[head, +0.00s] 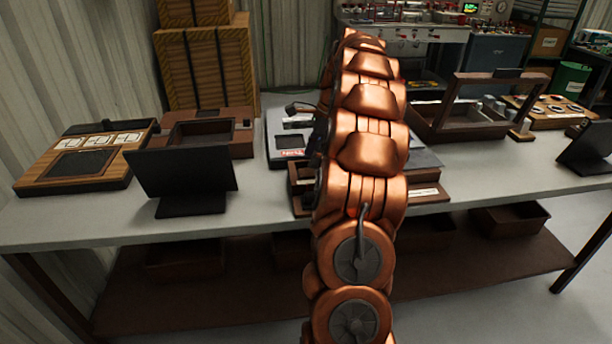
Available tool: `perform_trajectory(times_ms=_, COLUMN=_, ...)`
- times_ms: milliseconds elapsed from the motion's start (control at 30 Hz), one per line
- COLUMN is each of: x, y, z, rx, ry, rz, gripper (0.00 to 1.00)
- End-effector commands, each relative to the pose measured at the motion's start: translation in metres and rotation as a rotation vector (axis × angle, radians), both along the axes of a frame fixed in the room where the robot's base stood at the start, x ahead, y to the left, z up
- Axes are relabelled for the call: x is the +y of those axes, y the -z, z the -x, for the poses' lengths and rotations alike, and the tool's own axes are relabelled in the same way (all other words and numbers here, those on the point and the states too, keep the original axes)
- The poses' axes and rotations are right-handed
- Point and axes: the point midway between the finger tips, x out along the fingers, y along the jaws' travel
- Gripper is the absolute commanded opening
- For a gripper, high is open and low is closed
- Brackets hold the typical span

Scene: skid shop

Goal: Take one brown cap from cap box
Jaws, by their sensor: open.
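I cannot make out any brown cap. No box is clearly marked as the cap box. A small open brown box (301,198) stands on the table, partly hidden behind my copper-coloured arm, and its contents cannot be told. My arm rises through the middle of the view and reaches over the table. My gripper is not visible; the arm's far end hides it or it lies out of sight.
The long grey table (90,225) carries a black screen (183,175), a wooden panel (80,165) and a brown device (208,130) on the left. A grey device (288,135) stands near my arm. Another screen (588,148) stands right. Brown bins (510,217) sit below. The table's right front is clear.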

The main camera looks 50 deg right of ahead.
Motion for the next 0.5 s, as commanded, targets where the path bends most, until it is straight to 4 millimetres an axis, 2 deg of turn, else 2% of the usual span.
perform_trajectory(times_ms=167, x=0.001, y=0.009, z=-0.001, rx=0.001, ry=-0.002, rz=-0.001, gripper=0.57)
perform_trajectory(times_ms=500, x=0.008, y=0.048, z=-0.01, rx=-0.001, ry=0.0, rz=-0.001, gripper=0.57)
